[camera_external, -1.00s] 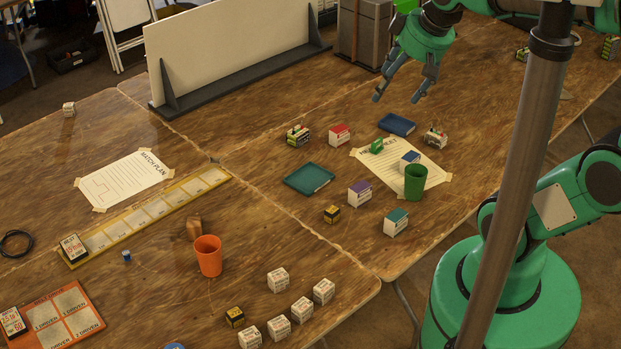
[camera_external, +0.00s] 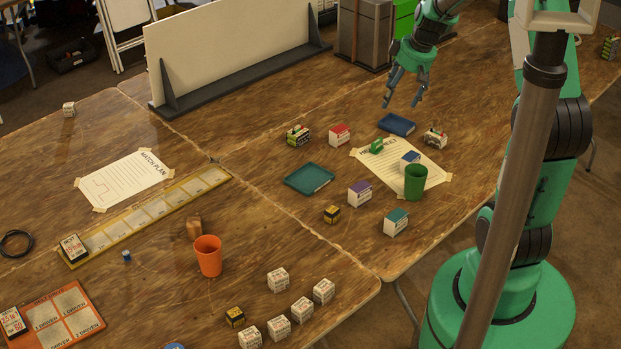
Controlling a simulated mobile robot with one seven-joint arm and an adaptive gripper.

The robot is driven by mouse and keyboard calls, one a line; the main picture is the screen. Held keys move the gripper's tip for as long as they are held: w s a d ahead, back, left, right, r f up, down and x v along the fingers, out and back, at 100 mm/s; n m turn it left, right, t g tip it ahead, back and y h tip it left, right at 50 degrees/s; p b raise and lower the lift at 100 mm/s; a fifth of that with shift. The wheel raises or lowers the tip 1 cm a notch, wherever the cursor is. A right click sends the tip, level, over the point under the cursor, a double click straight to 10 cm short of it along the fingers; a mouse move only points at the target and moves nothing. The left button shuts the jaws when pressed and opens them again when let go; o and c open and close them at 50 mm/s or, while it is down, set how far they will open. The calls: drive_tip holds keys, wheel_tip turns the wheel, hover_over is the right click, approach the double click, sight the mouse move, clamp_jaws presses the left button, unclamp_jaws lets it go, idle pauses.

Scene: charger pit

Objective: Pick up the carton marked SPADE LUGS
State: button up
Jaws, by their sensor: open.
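Several small white cartons with coloured tops lie on the right table: a red-topped carton (camera_external: 339,135), a purple-topped carton (camera_external: 360,194), a teal-topped carton (camera_external: 396,223) and a blue-topped carton (camera_external: 410,162) on the taped paper. Their print is too small to read, so I cannot tell which one is marked SPADE LUGS. My gripper (camera_external: 402,103) is open and empty, fingers pointing down, above the table. In the picture it is above the dark blue tray and up and right of the red-topped carton. It touches nothing that I can see.
A green cup (camera_external: 415,182) stands beside the blue-topped carton. A dark blue tray (camera_external: 397,124), a teal tray (camera_external: 309,178) and a green-and-black box (camera_external: 298,135) lie nearby. A white upright panel (camera_external: 235,45) stands behind. White cartons (camera_external: 302,309) sit at the front.

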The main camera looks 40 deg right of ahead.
drive_tip(key=s+d+f+b, duration=0.1)
drive_tip(key=s+d+f, duration=0.1)
drive_tip(key=d+f, duration=1.2)
wheel_tip(320, 180, down, 3)
drive_tip(key=shift+d+r, duration=0.1)
drive_tip(key=shift+d, duration=0.2)
drive_tip(key=b, duration=0.2)
hover_over(412, 157)
drive_tip(key=s, duration=0.1)
drive_tip(key=shift+s+d+f, duration=0.1)
drive_tip(key=shift+d+f, duration=0.05)
drive_tip(key=shift+f, duration=1.9)
drive_tip(key=shift+s+d+f, duration=0.1)
drive_tip(key=shift+f, duration=1.95)
drive_tip(key=shift+a+b+x, duration=0.2)
drive_tip(key=shift+b+x, duration=0.35)
drive_tip(key=shift+x, duration=2.05)
drive_tip(key=shift+s, duration=0.1)
drive_tip(key=shift+c, duration=0.2)
